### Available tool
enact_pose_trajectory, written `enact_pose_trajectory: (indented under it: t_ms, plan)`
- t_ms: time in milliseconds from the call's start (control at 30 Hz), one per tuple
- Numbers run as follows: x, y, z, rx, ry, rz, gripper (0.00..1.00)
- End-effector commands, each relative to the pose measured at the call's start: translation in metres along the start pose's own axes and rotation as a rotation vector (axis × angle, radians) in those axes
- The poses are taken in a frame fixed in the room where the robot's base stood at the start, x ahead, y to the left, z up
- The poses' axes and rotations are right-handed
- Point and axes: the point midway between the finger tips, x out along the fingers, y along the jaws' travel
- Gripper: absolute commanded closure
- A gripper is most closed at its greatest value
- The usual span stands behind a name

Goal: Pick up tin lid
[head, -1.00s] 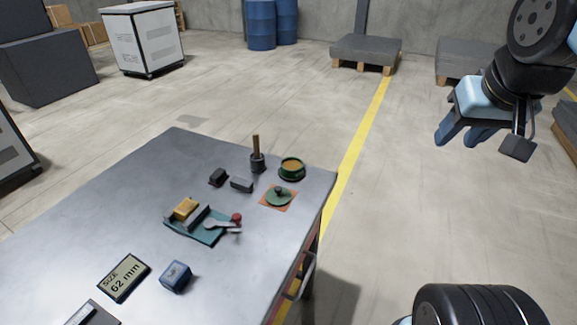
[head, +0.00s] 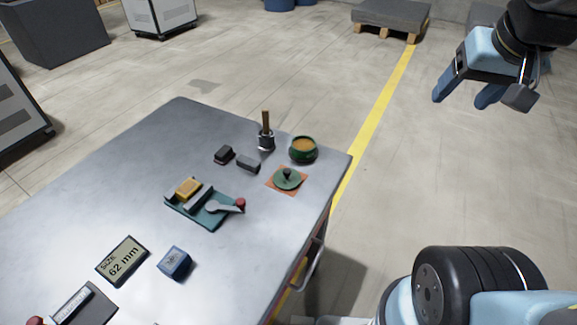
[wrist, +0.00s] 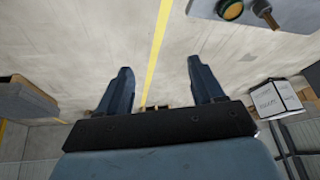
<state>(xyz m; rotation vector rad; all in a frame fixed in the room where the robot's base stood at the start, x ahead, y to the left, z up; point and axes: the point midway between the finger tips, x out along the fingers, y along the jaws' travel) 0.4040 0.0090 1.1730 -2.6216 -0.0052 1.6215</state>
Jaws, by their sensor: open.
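The tin lid (head: 287,180) is a round green disc with a dark knob. It lies on an orange square mat (head: 272,186) near the right edge of the grey table. A green tin (head: 303,150) with a tan top surface stands just behind it. My gripper (head: 460,97) is open and empty, raised in the air to the right of the table, well apart from the lid. In the wrist view my gripper's fingers (wrist: 156,88) are spread over bare floor. The tin (wrist: 230,10) shows at the top right there; the lid is not in that view.
The table's (head: 120,195) left part is mostly clear.

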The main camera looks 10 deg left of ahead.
Motion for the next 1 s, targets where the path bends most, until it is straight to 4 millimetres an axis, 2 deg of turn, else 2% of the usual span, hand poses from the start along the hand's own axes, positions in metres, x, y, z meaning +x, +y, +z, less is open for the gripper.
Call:
enact_pose_trajectory:
  t_ms: [33,167,333,500,733,1000]
  plan:
    - [0.007,-0.007,-0.006,0.020,-0.025,-0.018,0.28]
    - [0.028,-0.030,-0.023,0.111,-0.091,-0.056,0.15]
    - [0.059,-0.068,-0.039,0.238,-0.190,-0.074,0.00]
    - [0.093,-0.112,-0.046,0.359,-0.282,-0.054,0.00]
    - [0.142,-0.179,-0.040,0.513,-0.380,0.026,0.00]
    - [0.192,-0.253,-0.010,0.663,-0.424,0.156,0.00]
